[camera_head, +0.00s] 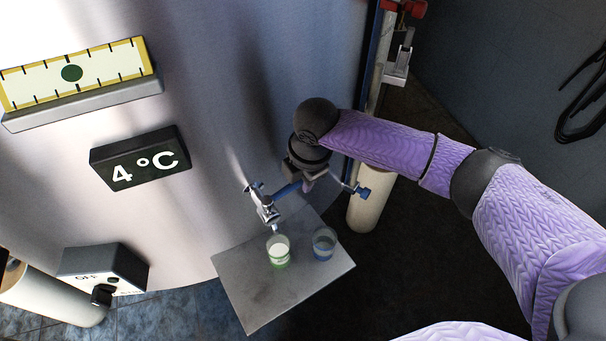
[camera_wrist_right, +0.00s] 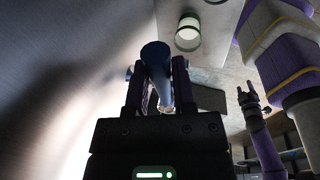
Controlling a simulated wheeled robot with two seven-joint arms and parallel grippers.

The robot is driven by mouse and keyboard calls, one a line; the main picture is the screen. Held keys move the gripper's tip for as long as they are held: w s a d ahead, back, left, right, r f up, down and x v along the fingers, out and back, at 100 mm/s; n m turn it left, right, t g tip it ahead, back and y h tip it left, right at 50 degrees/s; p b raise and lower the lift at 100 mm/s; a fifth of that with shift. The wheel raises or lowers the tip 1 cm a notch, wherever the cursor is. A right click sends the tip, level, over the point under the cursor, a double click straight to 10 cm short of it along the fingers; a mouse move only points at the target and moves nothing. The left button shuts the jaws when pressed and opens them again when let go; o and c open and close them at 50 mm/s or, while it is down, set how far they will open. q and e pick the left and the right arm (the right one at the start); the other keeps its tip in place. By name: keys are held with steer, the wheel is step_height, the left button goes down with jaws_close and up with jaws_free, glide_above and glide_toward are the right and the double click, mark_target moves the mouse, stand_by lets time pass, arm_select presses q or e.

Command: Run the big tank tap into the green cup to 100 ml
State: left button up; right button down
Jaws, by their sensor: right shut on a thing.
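The big tank tap (camera_head: 267,209) sticks out from the tank wall, with a blue lever handle (camera_head: 289,189). My right gripper (camera_head: 303,179) is shut on this handle; in the right wrist view the blue handle (camera_wrist_right: 157,58) sits between the fingers. The green cup (camera_head: 279,252) stands upright under the spout on a grey shelf and holds white liquid. It also shows in the right wrist view (camera_wrist_right: 188,36). Its level against any marks is too small to read, and I cannot tell whether a stream falls. My left gripper (camera_wrist_right: 250,99) shows small in the right wrist view, its opening unclear.
A blue-banded clear cup (camera_head: 324,244) stands right of the green cup on the shelf (camera_head: 253,290). A second blue-handled fitting (camera_head: 361,190) is near a white post. The tank carries a 4 °C display (camera_head: 140,158), a yellow gauge (camera_head: 76,73) and a switch box (camera_head: 104,268).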

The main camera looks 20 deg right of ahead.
stand_by(0.5)
steer(key=shift+r, duration=0.1)
steer(key=s+m+p, duration=0.1)
steer(key=m+p, duration=0.1)
steer(key=p, duration=0.3)
steer(key=shift+s+d+m, duration=0.1)
steer(key=shift+s+m, duration=0.3)
steer(key=shift+c, duration=2.2)
jaws_free()
